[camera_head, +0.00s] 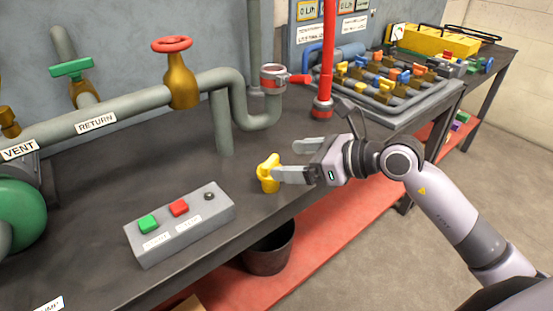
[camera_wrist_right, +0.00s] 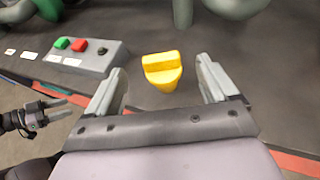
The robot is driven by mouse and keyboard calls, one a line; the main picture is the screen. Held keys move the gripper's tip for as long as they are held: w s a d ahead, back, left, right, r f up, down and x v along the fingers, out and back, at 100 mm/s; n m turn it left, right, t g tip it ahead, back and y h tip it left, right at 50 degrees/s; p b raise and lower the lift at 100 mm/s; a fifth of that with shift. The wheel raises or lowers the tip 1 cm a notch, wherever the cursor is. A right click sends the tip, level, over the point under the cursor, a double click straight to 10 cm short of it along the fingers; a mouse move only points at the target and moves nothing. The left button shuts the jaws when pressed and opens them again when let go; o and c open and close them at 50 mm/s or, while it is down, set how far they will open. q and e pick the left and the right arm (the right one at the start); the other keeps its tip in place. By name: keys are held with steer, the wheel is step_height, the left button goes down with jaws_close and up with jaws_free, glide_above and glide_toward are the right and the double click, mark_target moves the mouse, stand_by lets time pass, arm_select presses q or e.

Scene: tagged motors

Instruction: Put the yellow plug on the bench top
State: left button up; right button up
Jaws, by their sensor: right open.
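The yellow plug (camera_head: 268,174) appears to stand upright on the dark bench top (camera_head: 190,165), near its front edge and right of the button box. My right gripper (camera_head: 284,159) is open beside it, one finger close to the plug in the head view. In the right wrist view the plug (camera_wrist_right: 162,72) shows between the two spread fingers, slightly ahead, with a gap on both sides. My left gripper (camera_wrist_right: 55,107) shows at the left of the right wrist view, fingers apart and empty; it is out of the head view.
A grey button box (camera_head: 180,223) lies left of the plug. Grey pipes (camera_head: 225,125) and a red upright pipe (camera_head: 325,65) stand behind. A tray of small parts (camera_head: 385,85) is at the back right. A dark bin (camera_head: 268,252) stands below the bench edge.

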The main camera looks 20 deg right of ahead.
steer(key=v, duration=0.6)
steer(key=s+a+f+m+t+y, duration=0.1)
steer(key=s+a+m+t+y, duration=0.2)
steer(key=a+m+y, duration=0.45)
steer(key=s+d+f+m+t+h, duration=0.1)
steer(key=d+f+m+t+h, duration=0.15)
steer(key=f+m+h, duration=0.75)
steer(key=s+d+f+m+t+h, duration=0.1)
steer(key=d+f+m+h, duration=0.25)
steer(key=m, duration=1.25)
steer(key=s+a+f+m+g, duration=0.2)
steer(key=s+f+m+g, duration=0.4)
steer(key=f, duration=0.8)
steer(key=s+m, duration=0.2)
steer(key=s, duration=0.2)
steer(key=shift+s+a+f+m, duration=0.35)
